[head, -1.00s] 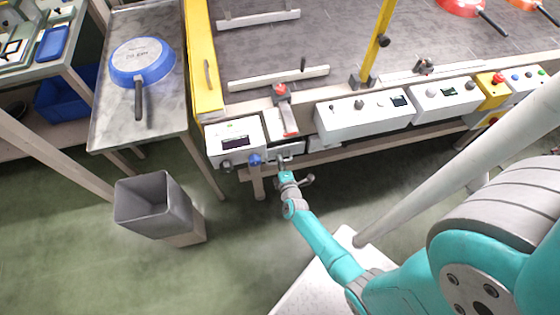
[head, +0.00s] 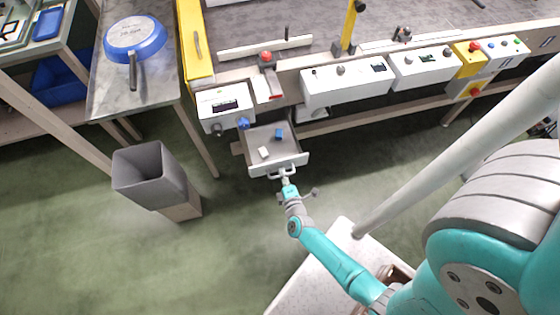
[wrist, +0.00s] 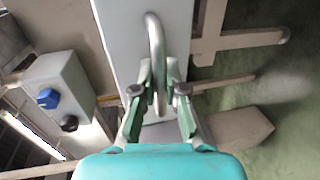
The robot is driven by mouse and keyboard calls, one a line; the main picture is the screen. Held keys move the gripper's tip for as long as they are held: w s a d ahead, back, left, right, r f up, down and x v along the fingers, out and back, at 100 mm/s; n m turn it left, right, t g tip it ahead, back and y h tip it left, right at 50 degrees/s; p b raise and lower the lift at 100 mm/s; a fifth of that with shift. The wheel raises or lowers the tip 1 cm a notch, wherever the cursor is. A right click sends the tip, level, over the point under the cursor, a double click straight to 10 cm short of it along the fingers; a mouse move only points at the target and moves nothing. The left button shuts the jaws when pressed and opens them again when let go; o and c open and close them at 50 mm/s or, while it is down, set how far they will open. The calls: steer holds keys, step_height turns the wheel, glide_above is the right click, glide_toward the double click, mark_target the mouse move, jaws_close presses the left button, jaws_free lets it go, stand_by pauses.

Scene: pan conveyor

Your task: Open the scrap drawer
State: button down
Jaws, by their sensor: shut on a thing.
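The scrap drawer (head: 258,166) is pulled out from under the conveyor's front edge. Its inside shows a blue piece (head: 278,134) and a whitish piece (head: 263,152). My gripper (head: 286,181) is at the metal bow handle (head: 272,175) on the drawer's front. In the wrist view my gripper (wrist: 160,92) has its two fingers shut on the handle (wrist: 155,45), one on each side. The drawer front (wrist: 120,35) shows as a pale panel behind the handle.
A grey bin (head: 150,175) stands on the floor to the left. A steel table with a blue pan (head: 135,38) is at the upper left. Control boxes (head: 345,84) line the conveyor edge. The green floor between the bin and my arm is clear.

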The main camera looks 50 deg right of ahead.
steer(key=shift+f+v, duration=0.15)
steer(key=shift+v, duration=0.55)
steer(key=shift+f+v, duration=0.1)
steer(key=shift+v, duration=0.55)
steer(key=c, duration=1.2)
jaws_free()
steer(key=shift+s+a, duration=0.1)
steer(key=v, duration=1.1)
steer(key=shift+s+a, duration=0.2)
steer(key=shift+s, duration=0.1)
steer(key=shift+r, duration=0.1)
